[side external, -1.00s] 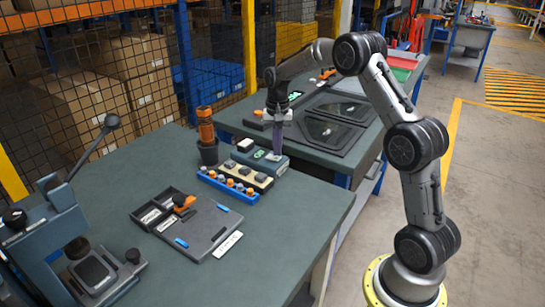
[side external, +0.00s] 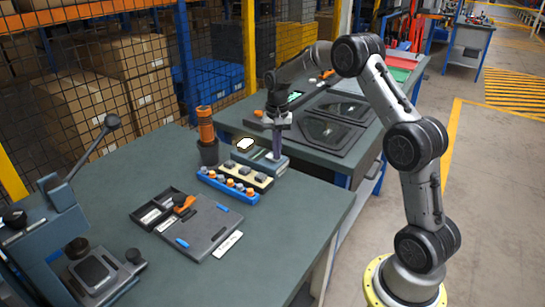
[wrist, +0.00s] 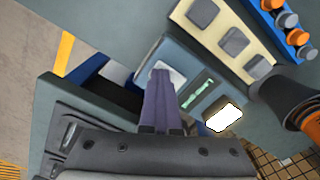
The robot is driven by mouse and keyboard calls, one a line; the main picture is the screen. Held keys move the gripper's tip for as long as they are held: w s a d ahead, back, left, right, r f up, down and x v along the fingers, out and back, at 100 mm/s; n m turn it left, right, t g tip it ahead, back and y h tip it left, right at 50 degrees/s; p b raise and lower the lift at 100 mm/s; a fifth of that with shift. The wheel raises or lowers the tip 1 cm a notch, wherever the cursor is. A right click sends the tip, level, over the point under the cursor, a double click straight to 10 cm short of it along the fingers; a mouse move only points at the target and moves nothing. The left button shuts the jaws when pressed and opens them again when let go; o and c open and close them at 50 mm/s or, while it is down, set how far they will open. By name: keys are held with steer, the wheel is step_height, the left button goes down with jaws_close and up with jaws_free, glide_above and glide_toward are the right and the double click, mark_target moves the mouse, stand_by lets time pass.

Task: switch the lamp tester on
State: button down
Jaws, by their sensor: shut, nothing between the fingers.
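The lamp tester (side external: 258,159) is a low grey-blue box at the table's far edge; it also shows in the wrist view (wrist: 208,72). Its lamp (side external: 245,144) is a rounded white window, glowing bright with a yellowish rim, and it is bright in the wrist view (wrist: 226,117) too. A green strip (wrist: 195,93) lies beside the lamp. My gripper (side external: 277,157) points down with its purple-grey fingers closed together and empty. Its fingertips (wrist: 160,73) are over a pale square pad (wrist: 169,73) at the tester's other end, partly hiding it. Contact cannot be told.
A cream block with grey buttons (side external: 246,177) and a blue rack of orange and grey knobs (side external: 228,187) stand close in front. An orange-and-black cylinder (side external: 207,135) stands left. A grey tray (side external: 205,232) lies nearer. Free tabletop is at front right.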

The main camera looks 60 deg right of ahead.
steer(key=shift+f, duration=0.15)
steer(key=shift+r, duration=3.55)
